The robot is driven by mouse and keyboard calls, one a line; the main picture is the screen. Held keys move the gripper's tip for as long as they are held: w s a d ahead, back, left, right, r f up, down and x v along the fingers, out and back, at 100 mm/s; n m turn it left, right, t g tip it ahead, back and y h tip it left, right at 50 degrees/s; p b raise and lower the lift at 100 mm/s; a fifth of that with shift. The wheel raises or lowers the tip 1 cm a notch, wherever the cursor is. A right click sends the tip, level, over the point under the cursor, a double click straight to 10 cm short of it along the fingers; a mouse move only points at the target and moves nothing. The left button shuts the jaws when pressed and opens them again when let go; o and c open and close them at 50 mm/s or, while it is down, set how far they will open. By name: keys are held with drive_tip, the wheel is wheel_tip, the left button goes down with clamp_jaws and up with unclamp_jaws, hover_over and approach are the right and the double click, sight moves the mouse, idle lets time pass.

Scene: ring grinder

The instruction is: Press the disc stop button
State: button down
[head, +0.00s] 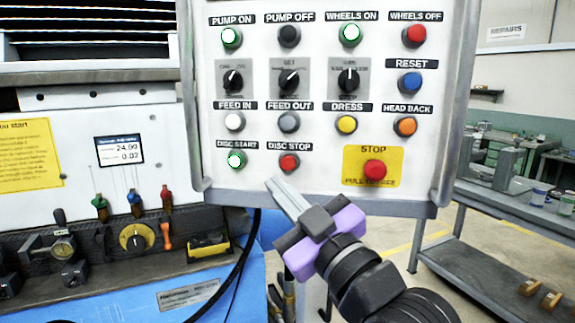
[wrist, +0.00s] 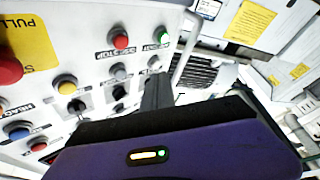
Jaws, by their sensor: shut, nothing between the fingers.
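The disc stop button (head: 289,162) is a red knob under the DISC STOP label on the white control panel (head: 210,180). In the wrist view the red disc stop button (wrist: 121,40) is at the upper middle, above and left of the fingers. My gripper (head: 271,184) is shut and empty, its fingertips just below and left of the disc stop button in the head view. I see a gap in the picture between tips and button; whether they touch the panel I cannot tell. The lit green disc start button (head: 236,159) is to its left.
A red STOP button (head: 375,170) on a yellow plate is to the right. The grey feed out button (head: 289,122) is just above. The panel's lower metal rim (head: 330,200) runs behind my gripper. A black cable (head: 243,262) hangs below left.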

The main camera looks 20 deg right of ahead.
drive_tip(key=shift+w+d+b, duration=0.3)
drive_tip(key=shift+w+d, duration=0.45)
drive_tip(key=shift+w, duration=0.4)
drive_tip(key=shift+w+d+b, duration=0.3)
drive_tip(key=shift+w+d, duration=0.5)
drive_tip(key=shift+w, duration=0.35)
drive_tip(key=shift+w+d+b, duration=0.3)
drive_tip(key=shift+w+d, duration=0.45)
drive_tip(key=shift+w, duration=0.4)
drive_tip(key=shift+w, duration=0.1)
drive_tip(key=shift+w+d, duration=0.25)
drive_tip(key=shift+w+d+b, duration=0.3)
drive_tip(key=shift+w+b, duration=0.05)
drive_tip(key=shift+w, duration=0.1)
idle(0.5)
drive_tip(key=shift+s+a, duration=0.55)
drive_tip(key=shift+s, duration=0.25)
drive_tip(key=shift+s+a+p, duration=0.25)
drive_tip(key=shift+s+a, duration=0.2)
drive_tip(key=shift+s, duration=0.25)
drive_tip(key=shift+s+a+p, duration=0.2)
drive_tip(key=shift+s+a, duration=0.25)
drive_tip(key=shift+s, duration=0.25)
drive_tip(key=shift+s+a+p, duration=0.25)
drive_tip(key=shift+s+a, duration=0.2)
drive_tip(key=shift+s, duration=0.25)
